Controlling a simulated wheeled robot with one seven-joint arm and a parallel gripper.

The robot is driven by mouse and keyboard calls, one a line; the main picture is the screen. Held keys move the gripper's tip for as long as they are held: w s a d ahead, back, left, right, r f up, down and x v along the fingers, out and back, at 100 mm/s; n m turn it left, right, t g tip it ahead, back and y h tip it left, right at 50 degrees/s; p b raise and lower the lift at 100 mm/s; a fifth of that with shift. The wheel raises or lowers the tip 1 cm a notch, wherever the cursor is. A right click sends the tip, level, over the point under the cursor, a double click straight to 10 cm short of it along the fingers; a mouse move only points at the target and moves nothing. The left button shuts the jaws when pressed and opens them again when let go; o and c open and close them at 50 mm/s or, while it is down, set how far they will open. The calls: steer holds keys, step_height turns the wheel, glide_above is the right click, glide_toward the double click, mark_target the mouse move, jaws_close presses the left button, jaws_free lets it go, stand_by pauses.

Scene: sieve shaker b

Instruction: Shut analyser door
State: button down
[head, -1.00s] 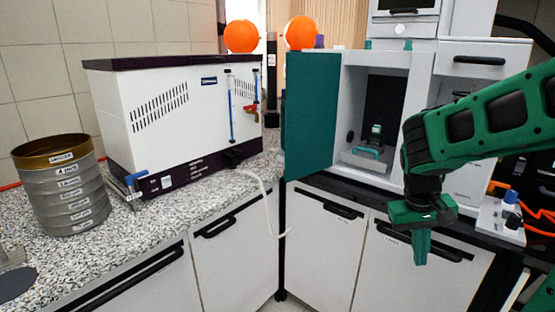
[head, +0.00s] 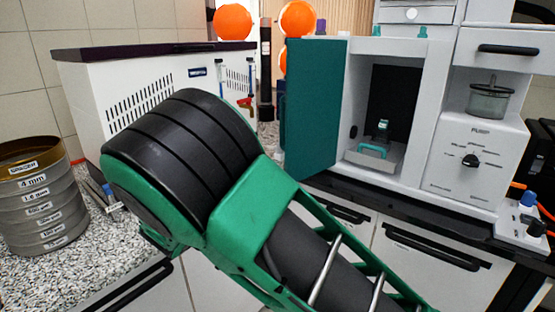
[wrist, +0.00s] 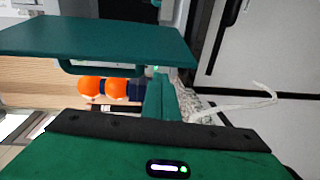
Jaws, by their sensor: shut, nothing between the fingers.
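The analyser door (head: 315,105) is a teal panel. It stands open, swung out at the left side of the white analyser (head: 434,110), whose chamber is exposed. In the wrist view the door (wrist: 100,38) spans the upper left, with its teal bar handle (wrist: 92,70) on the face toward the orange balls. My gripper (wrist: 165,98) is shut and empty, its fingers close to the door's edge and right of the handle in that picture. I cannot tell whether they touch the door. In the head view my arm hides the gripper.
A white instrument with a dark lid (head: 120,50) stands on the speckled counter at left, beside a sieve stack (head: 40,200). Orange balls (head: 298,18) show behind. A teal-handled tray (head: 372,151) sits inside the chamber. A white hose (wrist: 240,104) hangs near the cabinets.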

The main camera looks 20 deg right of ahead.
steer(key=a+r+n+t, duration=0.1)
steer(key=a+t, duration=0.1)
steer(key=a, duration=0.3)
steer(key=w+d, duration=0.4)
steer(key=d, duration=0.5)
steer(key=shift+a, duration=0.1)
